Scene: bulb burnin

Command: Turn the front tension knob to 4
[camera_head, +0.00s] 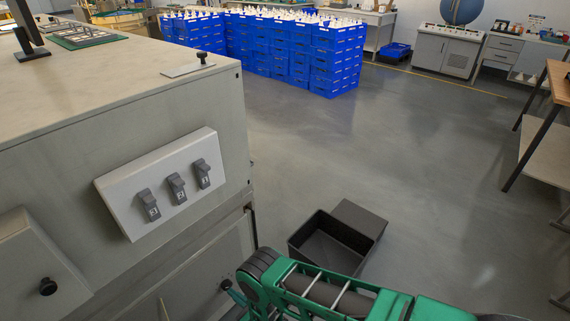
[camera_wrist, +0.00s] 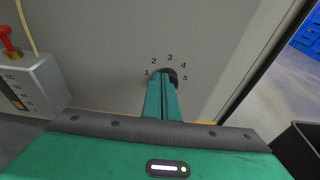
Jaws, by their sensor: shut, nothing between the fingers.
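In the wrist view, a dark round knob (camera_wrist: 172,74) sits on the grey cabinet face inside an arc of printed numbers 1 to 5. Its pointer is hidden, so I cannot tell its setting. My gripper (camera_wrist: 162,82) has its green fingers together, with nothing between them. Their tips are in front of the knob and cover its lower left part, near the 1 and below the 2. I cannot tell whether they touch it. The 4 is to the knob's upper right. In the head view, my fingertips are not clearly visible.
A grey box (camera_wrist: 32,88) with a red knob and numbered scale is at left in the wrist view. The head view shows a three-switch panel (camera_head: 165,183) on the cabinet, a black open bin (camera_head: 318,242) on the floor, and blue crates (camera_head: 335,62) behind. The middle floor is clear.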

